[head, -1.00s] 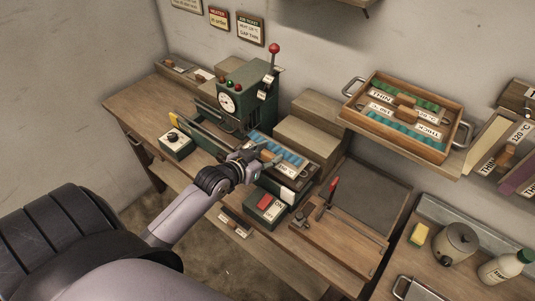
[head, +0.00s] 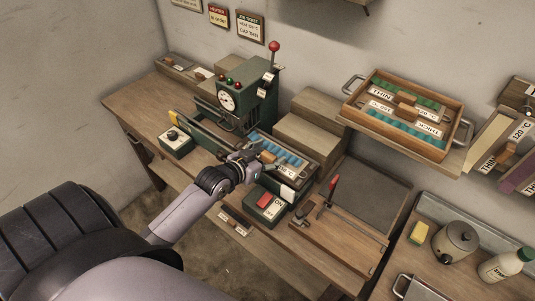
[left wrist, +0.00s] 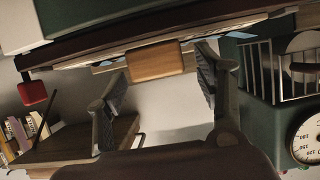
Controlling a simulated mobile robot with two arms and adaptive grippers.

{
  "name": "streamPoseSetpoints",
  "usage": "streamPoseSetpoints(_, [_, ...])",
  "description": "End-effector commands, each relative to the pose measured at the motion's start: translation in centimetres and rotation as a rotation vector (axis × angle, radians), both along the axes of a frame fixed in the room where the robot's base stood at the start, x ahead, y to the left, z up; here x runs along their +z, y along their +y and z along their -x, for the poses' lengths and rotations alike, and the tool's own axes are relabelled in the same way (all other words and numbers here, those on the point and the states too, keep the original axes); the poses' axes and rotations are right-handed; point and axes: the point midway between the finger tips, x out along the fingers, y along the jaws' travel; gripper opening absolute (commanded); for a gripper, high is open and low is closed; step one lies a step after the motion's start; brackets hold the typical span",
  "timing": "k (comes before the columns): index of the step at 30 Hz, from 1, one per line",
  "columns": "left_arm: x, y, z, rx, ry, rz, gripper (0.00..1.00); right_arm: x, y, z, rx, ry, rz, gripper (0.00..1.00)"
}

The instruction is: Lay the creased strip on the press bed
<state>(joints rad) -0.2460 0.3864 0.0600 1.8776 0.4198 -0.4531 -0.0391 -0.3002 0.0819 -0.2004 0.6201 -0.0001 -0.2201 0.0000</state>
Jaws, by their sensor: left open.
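The press (head: 235,97) is a green machine with a round dial and a red-knobbed lever, on the back of the bench. Its bed is hard to make out behind the long green rails (head: 205,133). A tray with a blue row (head: 278,149) sits just right of the press. I cannot pick out the creased strip for certain. My left gripper (head: 262,163) is at the tray's near left side, beside a small tan wooden block. In the left wrist view, that wooden block (left wrist: 155,61) shows beyond and between the spread, empty fingertips. My right gripper is not in view.
A green box with a red button (head: 264,201) stands just in front of the gripper. A wooden board with a red-handled tool (head: 333,187) lies right. A handled tray (head: 402,145) of green and blue strips rests on the shelf.

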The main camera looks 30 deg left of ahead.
Motion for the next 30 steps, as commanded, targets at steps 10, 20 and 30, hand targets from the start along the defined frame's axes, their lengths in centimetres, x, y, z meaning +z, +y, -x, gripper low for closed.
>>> streamPoseSetpoints(10, [0.0, 0.0, 0.5, 0.0, 0.003, 0.0, 0.64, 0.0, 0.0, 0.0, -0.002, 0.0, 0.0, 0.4])
streamPoseSetpoints(20, [2.3, 0.4, 6.0, -0.003, 0.004, -0.001, 0.64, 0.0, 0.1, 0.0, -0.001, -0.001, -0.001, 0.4])
streamPoseSetpoints(30, [4.3, 0.8, 10.6, 0.0, 0.002, 0.0, 0.64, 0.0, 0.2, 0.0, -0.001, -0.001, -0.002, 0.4])
